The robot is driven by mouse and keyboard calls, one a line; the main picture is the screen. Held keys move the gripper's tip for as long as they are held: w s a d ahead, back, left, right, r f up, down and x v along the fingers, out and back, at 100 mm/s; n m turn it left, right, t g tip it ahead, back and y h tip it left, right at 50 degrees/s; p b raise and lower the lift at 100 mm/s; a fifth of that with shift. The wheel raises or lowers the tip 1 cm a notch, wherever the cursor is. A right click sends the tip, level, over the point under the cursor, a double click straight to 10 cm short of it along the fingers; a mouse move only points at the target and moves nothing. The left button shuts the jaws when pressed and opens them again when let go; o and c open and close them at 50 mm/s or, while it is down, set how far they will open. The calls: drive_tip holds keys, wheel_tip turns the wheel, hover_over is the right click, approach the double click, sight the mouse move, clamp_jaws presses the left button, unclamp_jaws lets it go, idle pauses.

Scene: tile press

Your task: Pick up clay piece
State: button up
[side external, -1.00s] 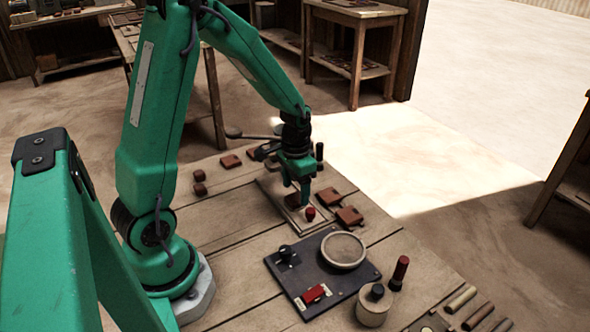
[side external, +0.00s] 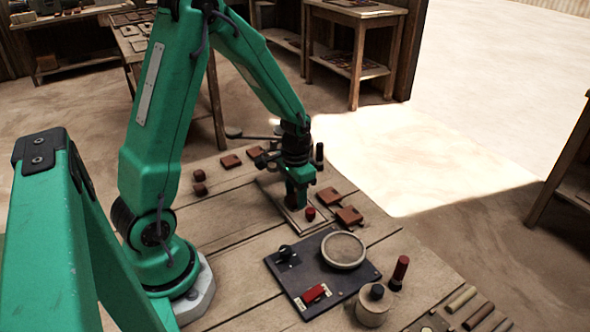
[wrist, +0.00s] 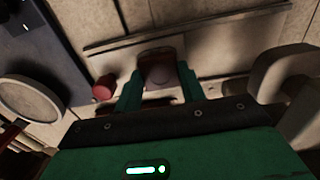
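My gripper (side external: 298,200) is low over the framed board (side external: 317,222) on the wooden bench, pointing down. In the wrist view its green fingers (wrist: 158,88) stand apart on either side of a reddish-brown clay piece (wrist: 161,56). The clay fills most of the space between them. I cannot tell whether both fingers press on it. In the side view the fingers hide most of this piece. A small red knob (side external: 310,214) stands just beside the gripper on the board, and it also shows in the wrist view (wrist: 104,88).
Flat brown tiles (side external: 329,195) lie right of the board, others (side external: 230,161) behind. Small clay lumps (side external: 200,175) sit left. A dark panel (side external: 304,285) with a round dish (side external: 343,250) and red switch (side external: 315,293) is in front. A jar (side external: 372,306) stands beside it.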

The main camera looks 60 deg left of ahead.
drive_tip(key=shift+c, duration=0.7)
drive_tip(key=shift+r, duration=0.1)
drive_tip(key=shift+r, duration=0.75)
drive_tip(key=r, duration=0.1)
drive_tip(key=d+r, duration=0.1)
drive_tip(key=r, duration=0.1)
drive_tip(key=shift+s, duration=0.1)
drive_tip(key=s+d+r, duration=0.3)
drive_tip(key=d+r, duration=0.3)
drive_tip(key=d, duration=0.4)
drive_tip(key=shift+d+r, duration=0.15)
drive_tip(key=shift+s, duration=0.1)
drive_tip(key=shift+d, duration=0.1)
